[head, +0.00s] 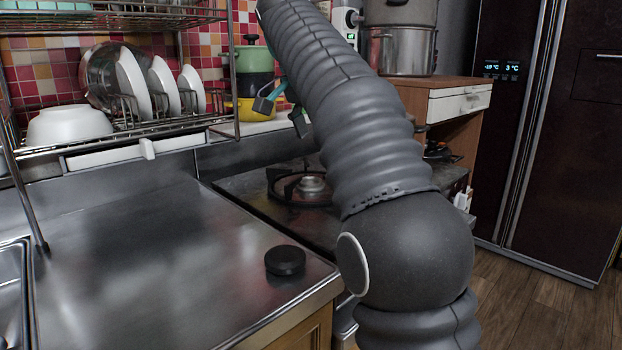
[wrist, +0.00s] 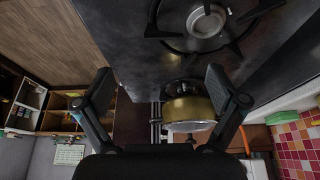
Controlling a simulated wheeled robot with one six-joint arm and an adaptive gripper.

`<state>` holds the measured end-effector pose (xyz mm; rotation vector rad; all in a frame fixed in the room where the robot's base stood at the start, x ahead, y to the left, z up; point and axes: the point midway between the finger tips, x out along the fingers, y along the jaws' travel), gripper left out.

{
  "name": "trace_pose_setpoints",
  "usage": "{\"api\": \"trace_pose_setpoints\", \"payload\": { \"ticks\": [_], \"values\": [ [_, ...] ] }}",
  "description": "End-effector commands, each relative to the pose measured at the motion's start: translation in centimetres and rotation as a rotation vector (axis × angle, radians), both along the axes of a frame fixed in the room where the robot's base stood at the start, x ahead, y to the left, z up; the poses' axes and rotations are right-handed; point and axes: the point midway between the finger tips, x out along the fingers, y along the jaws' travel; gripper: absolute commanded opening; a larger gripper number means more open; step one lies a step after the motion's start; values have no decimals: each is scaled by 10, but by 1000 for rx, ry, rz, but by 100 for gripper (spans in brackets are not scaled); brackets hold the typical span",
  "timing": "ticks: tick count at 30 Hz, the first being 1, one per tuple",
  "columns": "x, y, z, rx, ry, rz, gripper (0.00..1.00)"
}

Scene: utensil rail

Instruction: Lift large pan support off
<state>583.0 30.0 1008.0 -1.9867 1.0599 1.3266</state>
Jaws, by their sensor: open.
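A black pan support (head: 272,190) rings a burner on the dark stove top, left of my arm in the head view; my arm covers its right side. In the wrist view, a black pan support (wrist: 236,44) around a burner shows at the top edge, partly cut off. I cannot tell whether both views show the same support. My gripper (wrist: 159,80) is open, its fingers spread wide with nothing held. In the head view my gripper (head: 284,110) is above the back of the stove, partly behind my arm, apart from the support.
A golden pot (wrist: 188,108) shows by the right finger in the wrist view. A dish rack (head: 150,125) with plates and bowls stands at left. A round black object (head: 285,260) lies on the otherwise clear steel counter (head: 150,250). A fridge (head: 545,130) stands at right.

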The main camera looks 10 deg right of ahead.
Motion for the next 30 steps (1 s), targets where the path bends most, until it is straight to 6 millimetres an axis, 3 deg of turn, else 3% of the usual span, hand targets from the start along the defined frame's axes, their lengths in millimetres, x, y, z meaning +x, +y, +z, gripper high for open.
{"api": "trace_pose_setpoints", "payload": {
  "ticks": [12,20,30],
  "values": [
    [12,-19,-52,1,2,-2,95],
    [16,-25,-65,1,0,-3,95],
    [30,-39,-102,0,1,-4,95]
  ]
}}
